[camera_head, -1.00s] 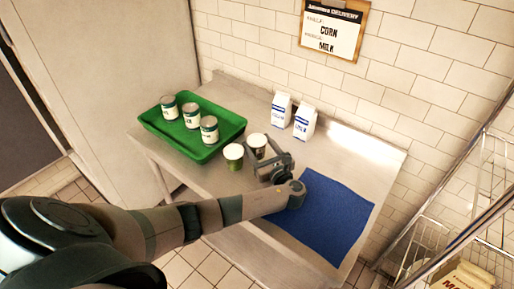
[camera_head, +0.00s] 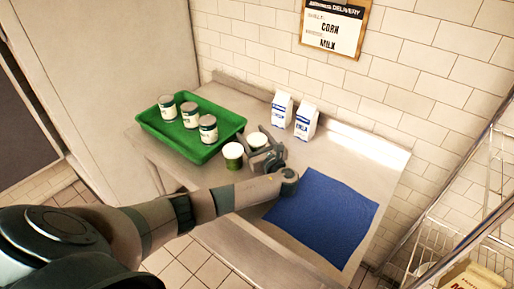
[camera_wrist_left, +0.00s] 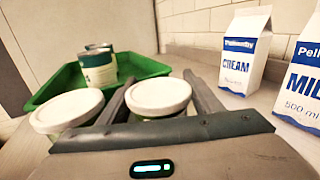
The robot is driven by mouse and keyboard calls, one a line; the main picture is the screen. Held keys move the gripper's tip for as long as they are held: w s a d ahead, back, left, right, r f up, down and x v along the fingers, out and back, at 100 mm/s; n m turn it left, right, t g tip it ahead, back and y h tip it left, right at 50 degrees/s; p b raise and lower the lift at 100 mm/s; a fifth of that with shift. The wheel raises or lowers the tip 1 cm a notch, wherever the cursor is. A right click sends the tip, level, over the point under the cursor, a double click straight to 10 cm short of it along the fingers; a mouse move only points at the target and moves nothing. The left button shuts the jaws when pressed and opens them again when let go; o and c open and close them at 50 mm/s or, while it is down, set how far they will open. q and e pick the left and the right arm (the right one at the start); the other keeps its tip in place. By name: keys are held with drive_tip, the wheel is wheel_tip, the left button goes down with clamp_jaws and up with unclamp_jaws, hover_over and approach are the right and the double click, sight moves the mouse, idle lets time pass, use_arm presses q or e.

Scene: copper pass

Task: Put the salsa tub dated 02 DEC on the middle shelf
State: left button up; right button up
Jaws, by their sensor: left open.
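Two tubs with white lids stand side by side on the steel table. The left tub (camera_head: 233,154) has a green side, and the other tub (camera_head: 257,140) is partly hidden behind my left gripper (camera_head: 262,151). In the left wrist view, this second tub (camera_wrist_left: 158,97) stands between the open fingers of my left gripper (camera_wrist_left: 158,82), and the green-sided tub (camera_wrist_left: 68,110) is outside the left finger. No date can be read on either tub. A wire rack (camera_head: 470,215) stands at the right edge; which level is its middle shelf is unclear. My right gripper is out of view.
A green tray (camera_head: 214,148) with three cans (camera_head: 191,115) lies left of the tubs. Two cartons (camera_head: 306,119) stand behind, at the wall. A blue mat (camera_head: 325,215) covers the table's right part. A delivery sign (camera_head: 335,27) hangs above.

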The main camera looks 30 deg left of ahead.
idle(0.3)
use_arm(q)
drive_tip(key=c, duration=1.1)
drive_tip(key=shift+r, duration=0.15)
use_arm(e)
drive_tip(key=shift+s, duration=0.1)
